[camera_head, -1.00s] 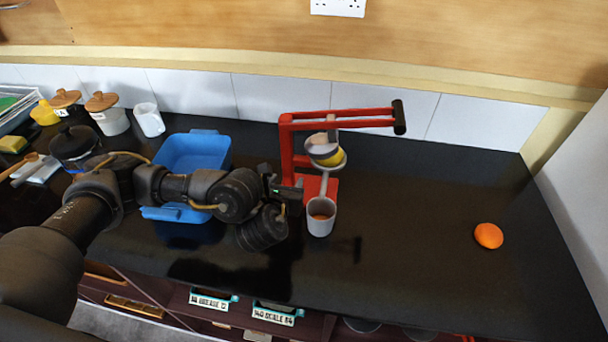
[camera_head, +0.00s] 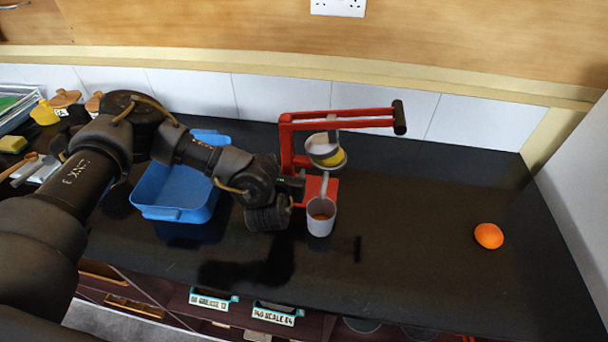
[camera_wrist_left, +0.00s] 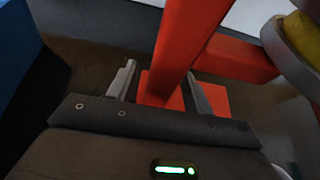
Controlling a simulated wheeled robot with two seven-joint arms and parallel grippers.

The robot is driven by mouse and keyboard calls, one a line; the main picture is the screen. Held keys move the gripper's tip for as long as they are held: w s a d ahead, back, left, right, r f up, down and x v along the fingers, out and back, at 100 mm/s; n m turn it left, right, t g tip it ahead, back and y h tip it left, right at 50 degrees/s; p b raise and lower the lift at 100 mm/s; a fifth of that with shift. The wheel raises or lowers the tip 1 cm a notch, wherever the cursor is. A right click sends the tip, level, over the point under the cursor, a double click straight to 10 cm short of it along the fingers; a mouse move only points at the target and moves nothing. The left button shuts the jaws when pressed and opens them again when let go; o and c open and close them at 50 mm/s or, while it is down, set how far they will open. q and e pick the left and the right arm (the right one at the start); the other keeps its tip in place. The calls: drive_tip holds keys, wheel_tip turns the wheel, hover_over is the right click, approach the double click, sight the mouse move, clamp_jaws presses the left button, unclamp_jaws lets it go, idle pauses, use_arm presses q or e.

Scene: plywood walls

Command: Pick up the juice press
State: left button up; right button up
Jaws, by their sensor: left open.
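The red juice press (camera_head: 330,118) stands upright on the black counter, its long handle pointing right. A grey cup (camera_head: 320,224) stands at its front, below the press bowl with yellow in it (camera_head: 325,155). My left gripper (camera_head: 298,187) is low beside the press's upright. In the left wrist view my open left gripper (camera_wrist_left: 163,84) has one finger on each side of the red post of the press (camera_wrist_left: 180,50). I cannot tell whether either finger touches it. My arm hides part of the press's lower left side. My right gripper does not show.
A blue tray (camera_head: 152,211) stands left of the press, partly behind my arm. An orange (camera_head: 488,236) lies far right. Lidded jars (camera_head: 65,98) and a yellow-green sponge (camera_head: 13,144) are at the far left. The counter between press and orange is clear.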

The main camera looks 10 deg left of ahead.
use_arm(q)
clamp_jaws()
idle(0.3)
drive_tip(key=shift+w+r, duration=0.1)
drive_tip(key=shift+d+r, duration=0.1)
